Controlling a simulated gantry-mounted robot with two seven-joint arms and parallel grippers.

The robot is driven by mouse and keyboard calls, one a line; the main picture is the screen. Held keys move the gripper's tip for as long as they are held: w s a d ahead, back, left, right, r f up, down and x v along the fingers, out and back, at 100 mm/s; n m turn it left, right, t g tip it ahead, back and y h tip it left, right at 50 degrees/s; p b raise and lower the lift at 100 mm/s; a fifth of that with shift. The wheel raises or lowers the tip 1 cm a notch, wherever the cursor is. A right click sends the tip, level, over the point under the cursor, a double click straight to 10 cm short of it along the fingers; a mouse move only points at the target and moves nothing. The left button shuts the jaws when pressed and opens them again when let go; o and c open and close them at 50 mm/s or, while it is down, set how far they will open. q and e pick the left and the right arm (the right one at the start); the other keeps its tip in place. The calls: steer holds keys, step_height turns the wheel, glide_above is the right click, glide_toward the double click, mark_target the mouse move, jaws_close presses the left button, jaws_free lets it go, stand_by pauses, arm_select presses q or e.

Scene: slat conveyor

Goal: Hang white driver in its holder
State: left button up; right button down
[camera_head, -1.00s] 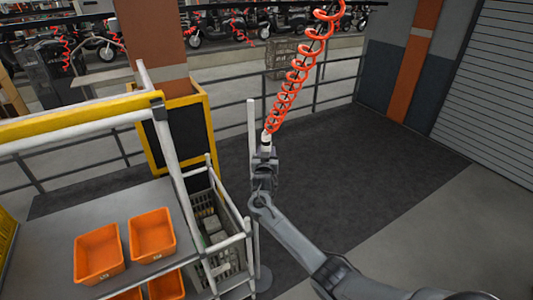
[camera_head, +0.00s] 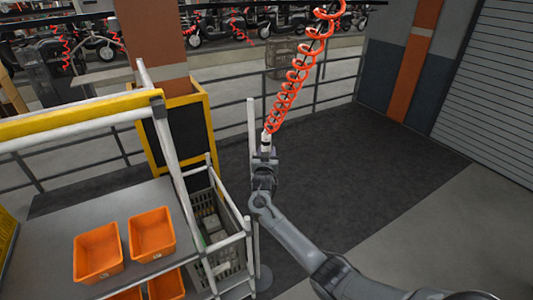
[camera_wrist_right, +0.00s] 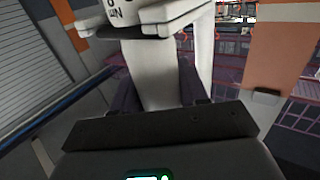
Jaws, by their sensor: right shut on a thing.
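The white driver (camera_head: 266,138) hangs at the lower end of a red coiled hose (camera_head: 298,75), just above my right gripper (camera_head: 265,152) in the head view. In the right wrist view the driver's white body (camera_wrist_right: 160,75) fills the gap between the two dark fingers of my right gripper (camera_wrist_right: 160,98), which is shut on it. A white upright post (camera_head: 252,125) stands close beside the gripper in the head view. I cannot tell whether they touch. The holder cannot be clearly made out. My left gripper is out of view.
A grey-topped cart (camera_head: 50,225) with orange bins (camera_head: 98,253) stands at the left. A crate (camera_head: 222,250) in a white frame is just left of my right arm. A railing (camera_head: 335,90) runs behind. The dark floor mat (camera_head: 370,150) at the right is clear.

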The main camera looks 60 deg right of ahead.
steer(key=c, duration=0.5)
jaws_free()
steer(key=shift+r, duration=0.1)
steer(key=shift+f, duration=0.2)
steer(key=shift+s+a, duration=0.25)
steer(key=shift+a, duration=0.25)
steer(key=b+v, duration=0.1)
steer(key=v, duration=0.8)
steer(key=shift+s+a, duration=0.25)
